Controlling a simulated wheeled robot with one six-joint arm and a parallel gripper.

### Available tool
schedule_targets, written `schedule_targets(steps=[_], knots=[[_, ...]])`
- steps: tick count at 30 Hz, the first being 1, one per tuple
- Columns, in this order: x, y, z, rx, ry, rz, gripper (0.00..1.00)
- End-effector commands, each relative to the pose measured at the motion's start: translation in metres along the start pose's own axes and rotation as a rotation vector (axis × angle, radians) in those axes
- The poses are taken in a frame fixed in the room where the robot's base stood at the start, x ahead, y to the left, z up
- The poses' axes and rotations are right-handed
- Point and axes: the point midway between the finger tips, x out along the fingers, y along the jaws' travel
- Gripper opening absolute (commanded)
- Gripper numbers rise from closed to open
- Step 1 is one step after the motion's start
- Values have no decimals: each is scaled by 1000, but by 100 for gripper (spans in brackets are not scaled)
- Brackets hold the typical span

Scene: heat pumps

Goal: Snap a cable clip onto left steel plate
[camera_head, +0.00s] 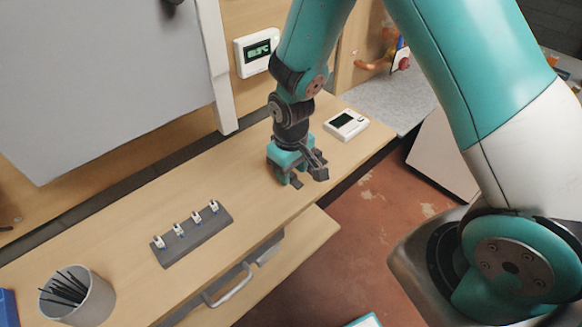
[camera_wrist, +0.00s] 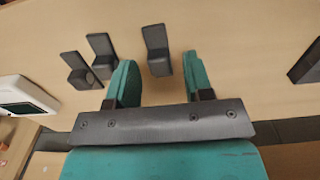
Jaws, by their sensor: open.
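Several small white cable clips (camera_head: 196,220) with blue bits stand in a row on a dark grey holder (camera_head: 192,240) on the bench. My gripper (camera_head: 303,178) is open and empty, low over the bench to the right of the holder and apart from it. Its teal fingers also show in the wrist view (camera_wrist: 160,82). Dark angled pieces (camera_wrist: 157,50) show near the fingers; I cannot tell whether they are finger parts. A large grey panel (camera_head: 95,80) hangs upper left. I cannot tell whether it is the left steel plate.
A white meter (camera_head: 346,124) lies right of my gripper. A display (camera_head: 257,52) is on the wall. A grey cup (camera_head: 78,298) of black sticks stands at front left. A drawer with a handle (camera_head: 228,287) is under the bench. Bare wood lies between holder and gripper.

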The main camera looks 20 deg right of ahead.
Motion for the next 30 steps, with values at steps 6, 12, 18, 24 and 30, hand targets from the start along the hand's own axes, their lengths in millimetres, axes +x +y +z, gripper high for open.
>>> schedule_targets(steps=[6, 12, 18, 24, 30], knots=[[0, 0, 0, 0, 0, 0, 8], [0, 0, 0, 0, 0, 0, 0], [-8, 0, 0, 0, 0, 0, 0], [-21, 0, 0, 0, 0, 0, 0], [-34, 0, 0, 0, 0, 0, 0]])
